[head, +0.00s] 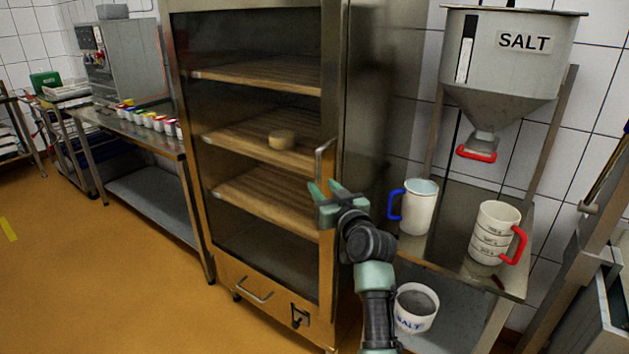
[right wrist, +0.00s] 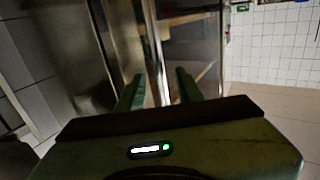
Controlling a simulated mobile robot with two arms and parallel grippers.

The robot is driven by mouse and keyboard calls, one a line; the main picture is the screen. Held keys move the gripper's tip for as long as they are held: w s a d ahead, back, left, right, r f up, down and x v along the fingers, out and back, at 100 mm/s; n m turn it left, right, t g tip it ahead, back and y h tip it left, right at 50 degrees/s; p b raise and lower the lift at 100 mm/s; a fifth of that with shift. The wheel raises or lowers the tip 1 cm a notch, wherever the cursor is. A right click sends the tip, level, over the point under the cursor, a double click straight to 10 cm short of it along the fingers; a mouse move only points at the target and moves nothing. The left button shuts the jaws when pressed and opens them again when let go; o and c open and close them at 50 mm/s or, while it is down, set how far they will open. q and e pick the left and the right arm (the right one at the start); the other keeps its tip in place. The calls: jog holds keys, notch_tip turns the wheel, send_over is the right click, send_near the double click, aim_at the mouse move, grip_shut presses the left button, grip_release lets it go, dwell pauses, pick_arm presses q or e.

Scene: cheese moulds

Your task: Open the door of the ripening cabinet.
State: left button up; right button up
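The ripening cabinet (head: 182,110) is a tall metal-framed cabinet in the middle of the head view, with wooden shelves and one round cheese (head: 281,140) showing through its front. Its door looks shut. The upright metal door handle (head: 323,162) is at the door's right edge. My right gripper (head: 323,186) is at the handle's lower part, fingers apart. In the right wrist view the handle (right wrist: 157,55) runs down between the two open fingers (right wrist: 158,88); I cannot tell whether either touches it. My left gripper is out of view.
Right of the cabinet, a metal stand (head: 440,255) holds a blue-handled jug (head: 418,210) and a red-handled jug (head: 493,235) under a salt hopper (head: 510,65). A salt bucket (head: 415,308) is below. A bench (head: 150,138) with small pots stands left. The floor (head: 100,265) in front is clear.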

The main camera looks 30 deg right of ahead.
aim_at(319, 184)
jog(key=shift+w+d, duration=0.2)
jog(key=shift+w, duration=0.75)
jog(key=shift+w+d, duration=0.2)
jog(key=shift+w, duration=0.75)
jog(key=shift+f, duration=0.1)
grip_shut()
